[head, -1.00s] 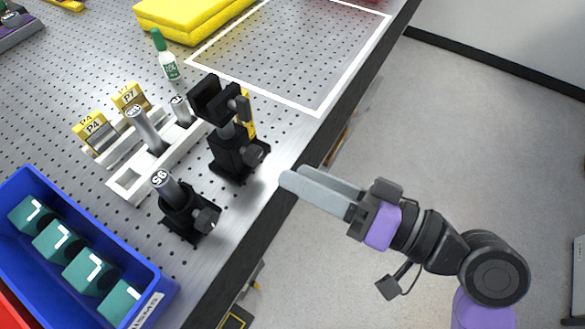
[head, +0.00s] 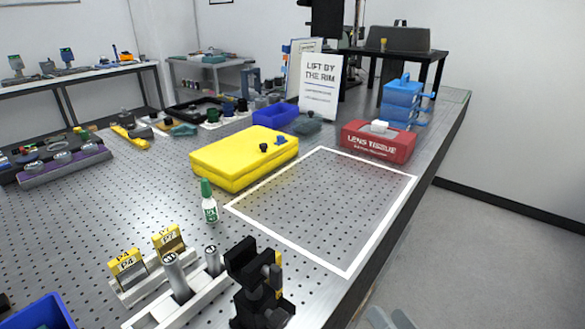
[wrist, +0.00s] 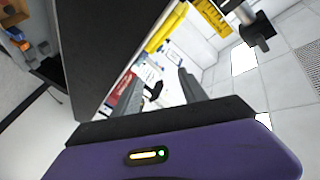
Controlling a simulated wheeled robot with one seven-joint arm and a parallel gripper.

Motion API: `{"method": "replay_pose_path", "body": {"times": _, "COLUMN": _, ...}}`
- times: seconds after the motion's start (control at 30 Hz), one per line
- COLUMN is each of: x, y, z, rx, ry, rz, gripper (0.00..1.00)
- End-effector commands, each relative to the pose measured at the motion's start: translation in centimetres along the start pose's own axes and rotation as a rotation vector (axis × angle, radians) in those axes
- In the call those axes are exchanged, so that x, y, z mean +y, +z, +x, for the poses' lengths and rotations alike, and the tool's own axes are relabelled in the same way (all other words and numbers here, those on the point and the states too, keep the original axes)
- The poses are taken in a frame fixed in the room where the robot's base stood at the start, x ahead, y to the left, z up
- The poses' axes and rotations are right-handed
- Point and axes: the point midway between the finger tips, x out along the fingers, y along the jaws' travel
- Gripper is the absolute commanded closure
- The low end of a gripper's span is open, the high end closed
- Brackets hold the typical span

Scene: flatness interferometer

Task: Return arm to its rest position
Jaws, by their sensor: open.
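My gripper (head: 390,318) shows only as grey fingertips at the bottom edge of the head view, beyond the table's right edge and over the floor. In the wrist view its two fingers (wrist: 159,92) stand apart with nothing between them. The rest of my arm is outside the head view.
The perforated table (head: 130,215) carries a black post mount (head: 255,290), a white rack (head: 150,312), a green-capped bottle (head: 208,205), a yellow block (head: 235,160) and a red lens tissue box (head: 375,143). The white-outlined area (head: 347,272) is empty. Open floor (head: 500,260) lies right.

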Motion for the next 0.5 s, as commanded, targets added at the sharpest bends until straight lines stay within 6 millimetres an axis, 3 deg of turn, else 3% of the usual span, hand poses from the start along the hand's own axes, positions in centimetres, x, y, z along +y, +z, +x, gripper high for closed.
{"method": "replay_pose_path", "body": {"times": 0.1, "x": 2.8, "y": 0.2, "z": -3.1, "rx": 0.069, "ry": 0.144, "rz": -0.097, "gripper": 0.50}}
{"method": "replay_pose_path", "body": {"times": 0.23, "x": 4.5, "y": 0.5, "z": -7.3, "rx": 0.120, "ry": 0.264, "rz": -0.232, "gripper": 0.50}}
{"method": "replay_pose_path", "body": {"times": 0.37, "x": 4.5, "y": 1.1, "z": -11.5, "rx": 0.133, "ry": 0.339, "rz": -0.370, "gripper": 0.50}}
{"method": "replay_pose_path", "body": {"times": 0.5, "x": 3.2, "y": 2.4, "z": -15.9, "rx": 0.105, "ry": 0.378, "rz": -0.501, "gripper": 0.50}}
